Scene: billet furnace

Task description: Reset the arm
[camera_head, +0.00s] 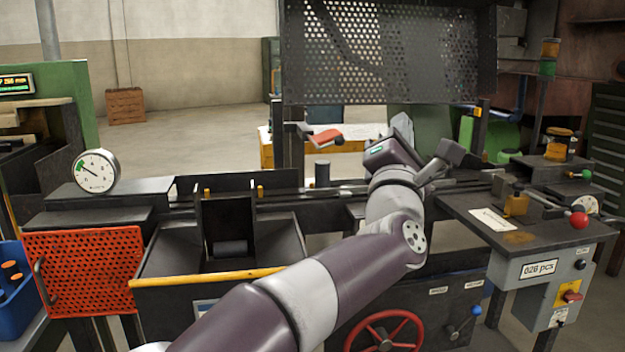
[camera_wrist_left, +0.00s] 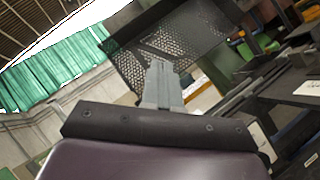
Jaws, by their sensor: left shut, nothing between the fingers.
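My left arm (camera_head: 300,285) reaches in from the bottom of the head view, bent at the elbow, over the machine bench. My left gripper (camera_head: 403,126) is at its far end, above the bench rail and in front of the perforated guard. In the left wrist view the grey fingers of the left gripper (camera_wrist_left: 162,82) are together, with nothing between them. My right gripper is in neither view.
A dark perforated guard (camera_head: 390,50) hangs behind the gripper. A dial gauge (camera_head: 96,171) and red mesh panel (camera_head: 84,270) stand at left. A control table with a red knob (camera_head: 579,219) is at right, and a red handwheel (camera_head: 384,333) below. Open floor lies behind.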

